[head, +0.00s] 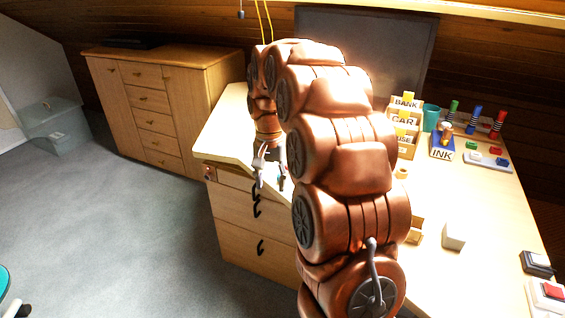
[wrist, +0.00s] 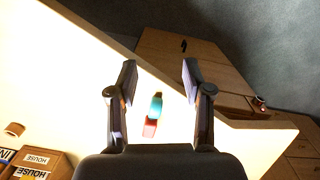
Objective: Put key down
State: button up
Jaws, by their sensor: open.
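My gripper (head: 269,182) is at the near left corner of the desk, and in the wrist view its two fingers (wrist: 160,77) are spread apart. A small blurred teal and red-brown item (wrist: 154,113) shows between the fingers, touching neither; it may be the key, but its shape is too small to be sure. It appears against the bright desk top (wrist: 75,85). I cannot tell whether it rests on the surface or is just above it. In the head view my arm hides much of this area.
Labelled boxes (head: 404,120), a teal cup (head: 431,117), an ink stand (head: 442,146) and coloured pegs stand at the desk's back right. A white block (head: 454,236) and buttons (head: 547,297) are nearer. Drawers (head: 246,225) lie below the desk edge. A wooden cabinet (head: 165,95) stands behind left.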

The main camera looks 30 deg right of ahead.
jog(key=w+d+r+m+p, duration=0.1)
jog(key=w+d, duration=0.1)
jog(key=w+d+r+p, duration=0.1)
jog(key=d, duration=0.2)
jog(key=w+d+r+m+p, duration=0.1)
jog(key=w+d, duration=0.1)
jog(key=d, duration=0.1)
jog(key=shift+w+d+r+m+t, duration=0.15)
jog(key=shift+w+m+t, duration=0.15)
jog(key=shift+w, duration=0.05)
jog(key=shift+d+f+p, duration=0.15)
jog(key=shift+f+p, duration=0.1)
jog(key=shift+p, duration=0.05)
jog(key=f, duration=0.6)
jog(key=shift+w+a+f, duration=0.1)
jog(key=shift+a+f, duration=0.25)
jog(key=shift+w+f, duration=0.1)
jog(key=shift+f, duration=0.3)
jog(key=shift+c, duration=0.3)
grip_shut()
